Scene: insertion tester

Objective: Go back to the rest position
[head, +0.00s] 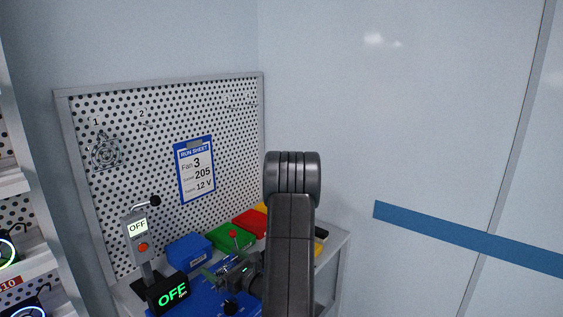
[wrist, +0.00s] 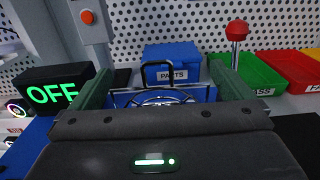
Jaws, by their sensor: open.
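My gripper (wrist: 166,97) is open, with its two green fingers spread apart in the wrist view. In the head view my gripper (head: 220,277) is low over the blue mat (head: 190,307), partly hidden by my own dark arm. Between and beyond the fingers is a blue fixture with a dark handle (wrist: 170,62) and a round part (wrist: 160,97), partly hidden by my gripper body. I cannot tell from these frames whether the fingers touch anything. A lever with a red knob (wrist: 237,30) stands just behind the right finger.
A black display reading OFF (head: 171,293) and a tester column with an orange button (head: 142,247) stand at the left. Blue (head: 189,250), green (head: 231,238) and red (head: 250,223) bins line the back. A run sheet (head: 195,170) hangs on the pegboard (head: 150,130).

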